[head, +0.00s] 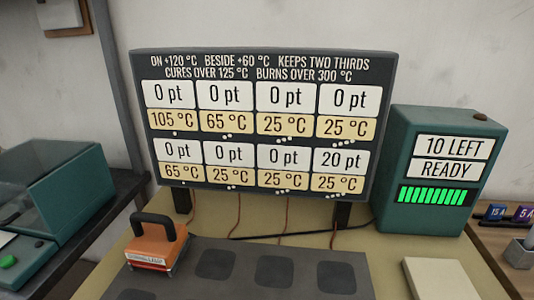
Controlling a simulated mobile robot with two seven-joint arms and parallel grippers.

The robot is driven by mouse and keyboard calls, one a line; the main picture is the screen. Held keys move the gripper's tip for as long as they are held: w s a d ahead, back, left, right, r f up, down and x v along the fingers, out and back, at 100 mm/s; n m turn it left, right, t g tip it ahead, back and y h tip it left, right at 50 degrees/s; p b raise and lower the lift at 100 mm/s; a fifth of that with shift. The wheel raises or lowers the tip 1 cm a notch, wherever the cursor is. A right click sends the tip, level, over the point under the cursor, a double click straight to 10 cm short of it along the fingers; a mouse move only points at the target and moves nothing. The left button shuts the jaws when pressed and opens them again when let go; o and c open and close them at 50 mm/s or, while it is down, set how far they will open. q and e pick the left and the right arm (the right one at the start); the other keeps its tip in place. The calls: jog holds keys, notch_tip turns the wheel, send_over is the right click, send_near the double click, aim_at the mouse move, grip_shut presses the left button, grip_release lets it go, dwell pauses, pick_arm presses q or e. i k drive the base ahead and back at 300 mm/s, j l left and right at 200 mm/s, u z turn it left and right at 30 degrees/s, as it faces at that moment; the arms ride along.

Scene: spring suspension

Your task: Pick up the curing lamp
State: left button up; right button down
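The curing lamp (156,247) is an orange block with a dark arched handle on top and a white label on its front. It stands upright at the left back corner of a dark grey plate (232,287) marked with darker rounded squares. Nothing is holding the lamp. Neither of my grippers shows in the head view.
A display board (264,63) with points and temperatures stands behind the plate, with thin cables below it. A teal box (439,170) reading "10 LEFT, READY" stands to the right. A pale block (440,279) lies front right. A teal machine with a clear lid (55,200) is at the left.

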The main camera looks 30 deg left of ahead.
aim_at(160, 245)
jog(key=u, duration=0.45)
jog(key=k+u, duration=0.1)
jog(key=u, duration=0.75)
jog(key=k+j+u, duration=0.1)
jog(key=u, duration=0.35)
